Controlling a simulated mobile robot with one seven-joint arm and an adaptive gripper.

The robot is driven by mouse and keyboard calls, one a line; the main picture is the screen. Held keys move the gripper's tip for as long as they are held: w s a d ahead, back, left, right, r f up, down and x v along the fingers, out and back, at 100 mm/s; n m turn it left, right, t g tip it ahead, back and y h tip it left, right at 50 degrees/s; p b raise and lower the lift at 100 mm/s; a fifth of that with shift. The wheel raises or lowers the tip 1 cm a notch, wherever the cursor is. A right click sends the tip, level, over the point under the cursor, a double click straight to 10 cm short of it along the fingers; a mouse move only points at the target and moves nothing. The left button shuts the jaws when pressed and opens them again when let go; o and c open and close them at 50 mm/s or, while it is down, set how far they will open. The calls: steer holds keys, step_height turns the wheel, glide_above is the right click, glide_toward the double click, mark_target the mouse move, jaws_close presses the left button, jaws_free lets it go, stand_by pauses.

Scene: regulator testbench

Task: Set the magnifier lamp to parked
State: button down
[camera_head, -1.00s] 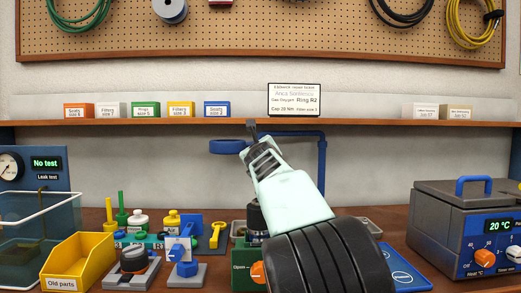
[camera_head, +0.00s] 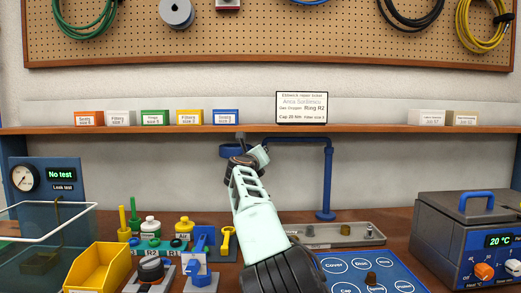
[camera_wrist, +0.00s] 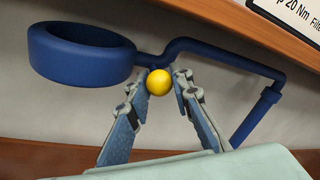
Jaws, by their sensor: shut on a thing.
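The magnifier lamp is a dark blue ring head (camera_wrist: 82,52) on a bent blue arm with an upright post (camera_wrist: 255,118). In the head view its post (camera_head: 326,180) stands at the back of the bench, and the arm reaches left below the shelf. The ring there is partly hidden behind my gripper (camera_head: 246,150). In the wrist view a yellow ball knob (camera_wrist: 159,82) sits under the arm beside the ring. My gripper (camera_wrist: 160,84) is shut on this knob, one finger on each side.
The shelf (camera_head: 400,129) with small labelled boxes and a ticket card (camera_head: 301,107) runs just above the lamp. Below are a grey tray (camera_head: 335,240), a blue labelled mat (camera_head: 385,278), a yellow bin (camera_head: 105,268) and a bath unit (camera_head: 465,235) at right.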

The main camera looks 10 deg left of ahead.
steer(key=shift+r, duration=0.15)
steer(key=c, duration=2.1)
jaws_free()
steer(key=shift+w, duration=0.1)
steer(key=shift+o, duration=0.6)
steer(key=shift+w, duration=0.1)
steer(key=shift+a, duration=0.1)
steer(key=s, duration=1.2)
